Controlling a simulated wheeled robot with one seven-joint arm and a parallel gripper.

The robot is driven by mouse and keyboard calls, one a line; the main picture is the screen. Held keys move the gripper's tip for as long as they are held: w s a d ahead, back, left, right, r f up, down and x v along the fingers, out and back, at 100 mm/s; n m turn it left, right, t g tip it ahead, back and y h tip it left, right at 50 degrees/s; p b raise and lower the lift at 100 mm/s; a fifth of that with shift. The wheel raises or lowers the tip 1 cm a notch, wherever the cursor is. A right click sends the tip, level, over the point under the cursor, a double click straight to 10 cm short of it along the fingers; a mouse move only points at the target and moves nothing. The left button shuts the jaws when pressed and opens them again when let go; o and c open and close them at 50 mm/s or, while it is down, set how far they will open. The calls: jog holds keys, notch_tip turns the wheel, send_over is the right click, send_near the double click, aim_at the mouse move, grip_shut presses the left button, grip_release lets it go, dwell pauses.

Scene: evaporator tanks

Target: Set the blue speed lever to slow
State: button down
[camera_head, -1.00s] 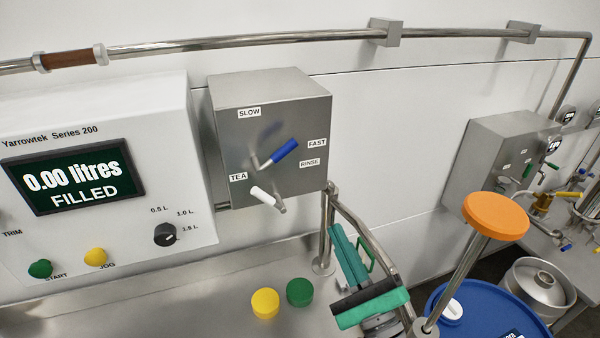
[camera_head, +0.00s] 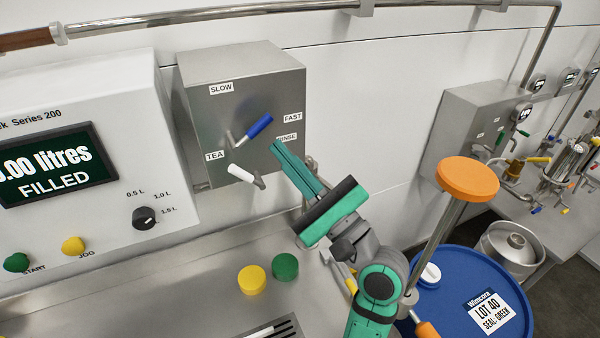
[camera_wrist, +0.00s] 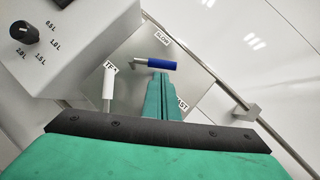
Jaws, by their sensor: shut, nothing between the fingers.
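The blue speed lever (camera_head: 259,126) is on the front of a grey metal box (camera_head: 243,98). It points up and right, toward the FAST label (camera_head: 293,117); the SLOW label (camera_head: 221,88) is at the box's upper left. Below it a white lever (camera_head: 241,174) points left toward the TEA label (camera_head: 215,155). My gripper (camera_head: 276,146) is shut and empty, its fingertips just right of and below the blue lever, apart from it in the head view. In the wrist view the blue lever (camera_wrist: 162,65) lies just beyond the fingertips (camera_wrist: 159,78); I cannot tell if they touch.
A white control panel (camera_head: 130,110) with a screen and knobs stands left. Yellow (camera_head: 252,280) and green (camera_head: 285,267) round caps sit on the steel counter. An orange-topped post (camera_head: 467,178) and a blue drum (camera_head: 455,260) are right of my arm.

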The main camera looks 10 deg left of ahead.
jog(key=shift+x, duration=1.25)
jog(key=shift+r+n+g, duration=0.3)
jog(key=shift+n+g, duration=0.1)
jog(key=shift+n, duration=0.3)
